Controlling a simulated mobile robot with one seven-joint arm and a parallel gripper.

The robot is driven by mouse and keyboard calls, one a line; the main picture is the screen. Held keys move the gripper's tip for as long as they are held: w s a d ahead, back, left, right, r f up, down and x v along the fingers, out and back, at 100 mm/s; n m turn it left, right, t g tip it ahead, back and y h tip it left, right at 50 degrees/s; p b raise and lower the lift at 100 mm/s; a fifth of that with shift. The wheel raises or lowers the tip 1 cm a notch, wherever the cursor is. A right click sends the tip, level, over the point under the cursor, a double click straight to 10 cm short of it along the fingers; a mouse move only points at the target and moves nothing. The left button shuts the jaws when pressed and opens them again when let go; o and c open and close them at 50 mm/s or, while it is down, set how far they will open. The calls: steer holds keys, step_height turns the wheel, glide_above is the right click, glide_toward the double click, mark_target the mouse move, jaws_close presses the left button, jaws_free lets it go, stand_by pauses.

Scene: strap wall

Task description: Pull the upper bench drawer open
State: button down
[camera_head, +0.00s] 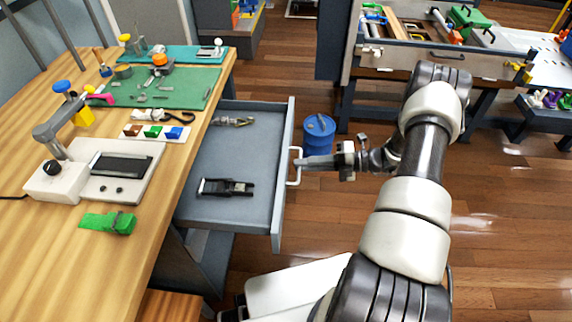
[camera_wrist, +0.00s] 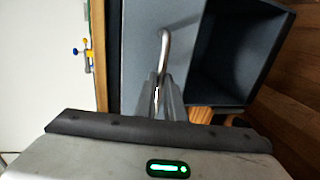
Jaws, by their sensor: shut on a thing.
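The upper bench drawer (camera_head: 232,163) is grey and stands well out from the wooden bench (camera_head: 150,215) in the head view. Its white bar handle (camera_head: 293,167) is on the front panel. My gripper (camera_head: 303,162) is shut on the handle from the right side. In the wrist view the handle (camera_wrist: 165,50) runs down between the fingers of my gripper (camera_wrist: 160,88). A black tool (camera_head: 226,187) and a small metal piece (camera_head: 233,121) lie inside the drawer. The fingertips are small in the head view.
A blue drum (camera_head: 319,134) stands on the floor just beyond the gripper. The bench top carries a green mat (camera_head: 185,88), a white device (camera_head: 100,175) and a green block (camera_head: 108,223). Another workbench (camera_head: 420,60) stands at the back right. Wooden floor is clear behind my arm.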

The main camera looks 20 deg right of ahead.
steer(key=shift+f+v, duration=0.25)
steer(key=shift+v, duration=1.05)
steer(key=c, duration=1.9)
jaws_free()
steer(key=shift+o, duration=0.2)
steer(key=v, duration=1.7)
steer(key=shift+d, duration=0.25)
